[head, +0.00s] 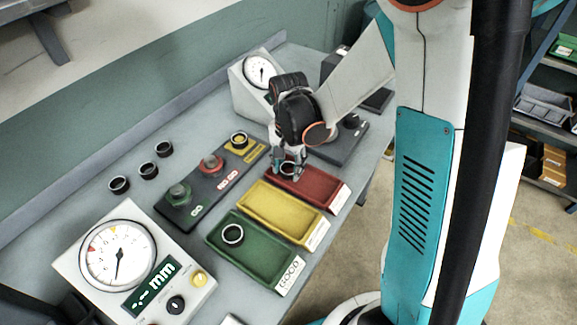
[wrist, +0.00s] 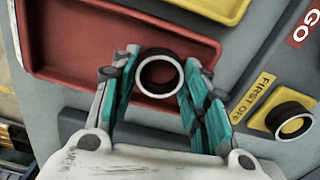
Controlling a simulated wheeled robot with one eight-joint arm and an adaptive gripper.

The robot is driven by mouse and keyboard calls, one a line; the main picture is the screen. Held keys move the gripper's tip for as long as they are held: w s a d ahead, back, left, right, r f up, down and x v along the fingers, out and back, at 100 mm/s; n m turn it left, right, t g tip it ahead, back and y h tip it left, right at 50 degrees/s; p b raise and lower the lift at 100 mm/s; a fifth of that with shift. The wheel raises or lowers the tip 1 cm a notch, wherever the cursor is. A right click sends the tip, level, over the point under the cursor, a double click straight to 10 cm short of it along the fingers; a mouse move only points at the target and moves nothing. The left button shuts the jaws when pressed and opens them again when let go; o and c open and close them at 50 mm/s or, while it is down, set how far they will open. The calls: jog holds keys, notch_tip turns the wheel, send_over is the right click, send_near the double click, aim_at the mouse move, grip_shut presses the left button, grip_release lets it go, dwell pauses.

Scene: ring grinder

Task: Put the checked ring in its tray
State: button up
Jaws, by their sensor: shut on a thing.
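My gripper (head: 288,170) is over the red tray (head: 325,190). In the wrist view its teal fingers (wrist: 160,80) are shut on a ring (wrist: 160,93) with a dark outer side and a pale rim. The held ring lies over the end of the red tray (wrist: 70,45) nearest my gripper. I cannot tell whether it touches the tray floor. The yellow tray (head: 262,222) looks empty. The green tray (head: 225,252), labelled GOOD, holds another dark ring (head: 233,243).
Several loose rings (head: 148,177) stand on the bench at left. A ring (head: 239,146) sits on the yellow FIRST OFF plate (wrist: 262,95). A dial gauge (head: 120,255) stands in front, another (head: 260,72) behind.

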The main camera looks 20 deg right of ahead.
jog(key=shift+f, duration=0.1)
jog(key=o, duration=0.9)
jog(key=shift+o, duration=0.2)
notch_tip(320, 180, up, 12)
jog(key=p, duration=0.4)
jog(key=s+r+n+t, duration=0.7)
jog(key=s+r+n, duration=0.2)
jog(key=s, duration=0.6)
notch_tip(320, 180, up, 2)
jog(key=shift+r+n, duration=0.1)
jog(key=shift+n, duration=0.2)
